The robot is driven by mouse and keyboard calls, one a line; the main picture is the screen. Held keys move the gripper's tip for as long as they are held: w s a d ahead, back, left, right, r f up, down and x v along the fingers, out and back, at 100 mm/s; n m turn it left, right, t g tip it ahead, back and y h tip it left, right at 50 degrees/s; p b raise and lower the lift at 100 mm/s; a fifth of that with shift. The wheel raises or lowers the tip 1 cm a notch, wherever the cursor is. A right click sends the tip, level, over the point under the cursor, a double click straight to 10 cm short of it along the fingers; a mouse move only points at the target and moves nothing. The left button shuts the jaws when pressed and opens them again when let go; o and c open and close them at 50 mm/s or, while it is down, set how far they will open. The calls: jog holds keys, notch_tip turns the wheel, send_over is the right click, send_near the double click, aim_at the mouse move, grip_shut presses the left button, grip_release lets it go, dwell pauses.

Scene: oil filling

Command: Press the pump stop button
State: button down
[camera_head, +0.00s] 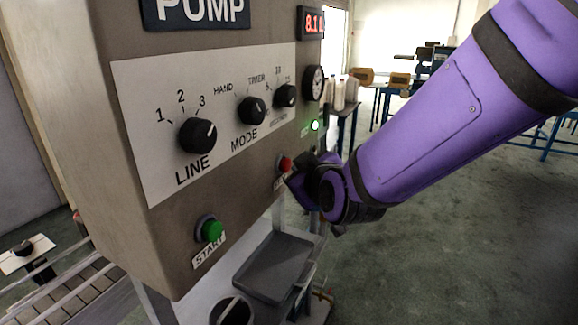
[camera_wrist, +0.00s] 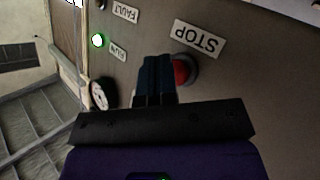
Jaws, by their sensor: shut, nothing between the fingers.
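The pump box (camera_head: 150,215) is a brown cabinet marked PUMP. Its red stop button (camera_head: 285,164) shows in the head view just left of my gripper (camera_head: 296,184). In the wrist view the red stop button (camera_wrist: 183,71) sits beside a STOP label (camera_wrist: 199,39), partly covered by my gripper's fingers (camera_wrist: 156,75). My gripper is shut and empty, its tips at or very near the button. I cannot tell whether they touch it. A green run light (camera_head: 315,125) is lit; it also glows in the wrist view (camera_wrist: 97,40).
A green start button (camera_head: 212,230) is low on the panel. Black LINE (camera_head: 197,135) and MODE (camera_head: 251,111) knobs, a third knob (camera_head: 286,95) and a round gauge (camera_head: 313,83) stick out from the box. A grey tray (camera_head: 272,268) is below. Open floor lies to the right.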

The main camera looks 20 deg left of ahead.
jog(key=shift+a, duration=0.45)
dwell(0.5)
jog(key=shift+d, duration=1)
jog(key=shift+s+d, duration=0.15)
jog(key=shift+d, duration=1.1)
jog(key=shift+s+d, duration=0.1)
jog(key=shift+d, duration=1.15)
